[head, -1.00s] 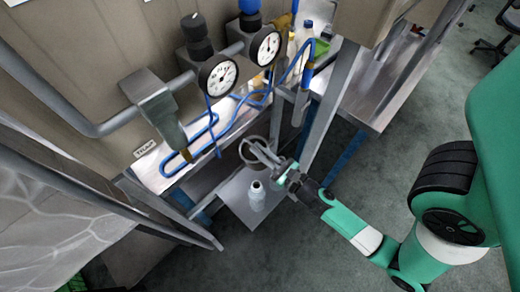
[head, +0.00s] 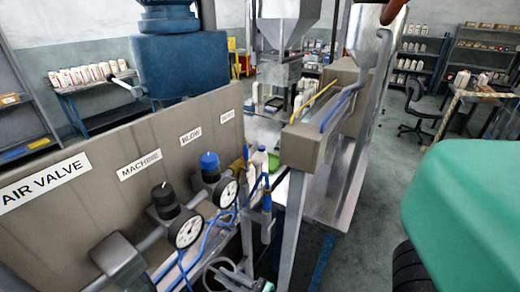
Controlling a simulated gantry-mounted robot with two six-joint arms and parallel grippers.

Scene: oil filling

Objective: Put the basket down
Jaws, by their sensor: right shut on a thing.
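My right gripper (head: 248,279) shows only in part at the bottom edge of the head view, below the gauges. It is shut on a pale, round-rimmed thing (head: 222,268), which I take for the basket. Most of this thing is cut off by the picture's edge, so I cannot tell whether it touches a surface below. My left gripper is not in view.
A beige panel (head: 100,205) with valve labels stands at left, with pressure gauges (head: 186,229) and blue hoses before it. A metal-topped bench (head: 335,190) stands right of the gripper. Grey floor (head: 385,190) is open beyond it.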

